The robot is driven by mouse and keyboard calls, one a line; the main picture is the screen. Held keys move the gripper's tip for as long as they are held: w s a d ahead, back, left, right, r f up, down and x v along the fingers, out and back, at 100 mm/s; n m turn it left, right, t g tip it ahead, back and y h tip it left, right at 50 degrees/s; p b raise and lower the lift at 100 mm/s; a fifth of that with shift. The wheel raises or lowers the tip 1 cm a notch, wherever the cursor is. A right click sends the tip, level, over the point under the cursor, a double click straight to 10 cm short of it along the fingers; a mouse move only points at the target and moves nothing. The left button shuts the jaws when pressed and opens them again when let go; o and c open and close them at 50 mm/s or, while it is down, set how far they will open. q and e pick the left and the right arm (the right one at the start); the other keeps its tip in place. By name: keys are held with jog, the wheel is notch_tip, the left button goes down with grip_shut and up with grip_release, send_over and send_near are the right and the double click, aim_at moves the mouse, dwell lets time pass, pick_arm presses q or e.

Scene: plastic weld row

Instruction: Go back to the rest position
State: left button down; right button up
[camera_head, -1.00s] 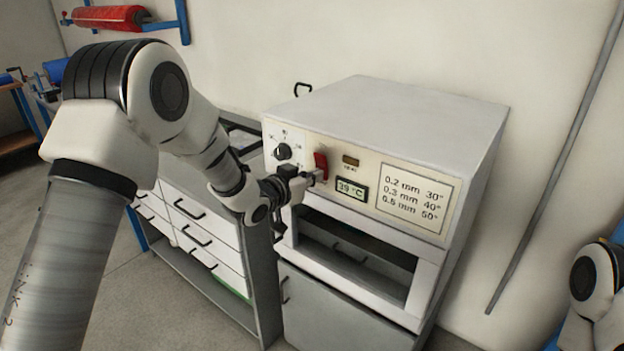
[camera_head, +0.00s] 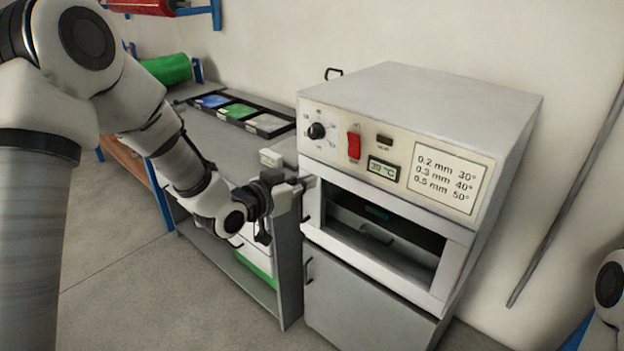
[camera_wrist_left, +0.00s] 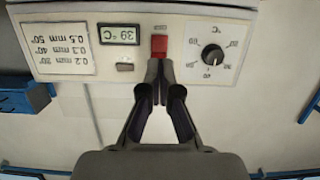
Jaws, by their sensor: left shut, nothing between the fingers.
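My left gripper (camera_head: 305,184) is shut and empty. In the head view it hangs in front of the cabinet oven, left of its opening and below the dial. In the left wrist view the gripper (camera_wrist_left: 158,68) shows its fingertips together, with the red switch (camera_wrist_left: 159,46) just beyond them in the picture. The oven (camera_head: 420,95) has a control panel with the red switch (camera_head: 354,146), a black dial (camera_head: 317,131) and a display (camera_head: 383,170) reading 39 °C. My right gripper is out of view; only part of my right arm shows at the right edge.
A grey workbench (camera_head: 215,135) with trays of blue, green and pale sheets (camera_head: 239,110) stands left of the oven. A green roll (camera_head: 167,68) is behind it. A grey rod (camera_head: 565,200) leans on the wall at right. Open floor lies in front.

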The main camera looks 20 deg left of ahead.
pick_arm(q)
jog(key=shift+w+f, duration=0.1)
jog(key=shift+w, duration=0.15)
jog(key=shift+s, duration=0.1)
jog(key=s+d+f+n+g+y, duration=0.1)
jog(key=s+f+g, duration=0.35)
jog(key=f, duration=0.75)
jog(key=s+d+f+g+y, duration=0.1)
jog(key=s+f+g, duration=0.1)
jog(key=s+f, duration=0.8)
jog(key=s+a+f+n+g+y, duration=0.1)
jog(key=s+f+g, duration=0.3)
jog(key=s+f, duration=0.3)
jog(key=s+a+f+n+g+y+p, duration=0.1)
jog(key=s+f+g, duration=0.3)
jog(key=s, duration=1.1)
notch_tip(320, 180, down, 3)
jog(key=shift+a+f+n+y, duration=0.15)
jog(key=shift+a+n+y, duration=0.4)
jog(key=shift+n+y, duration=0.15)
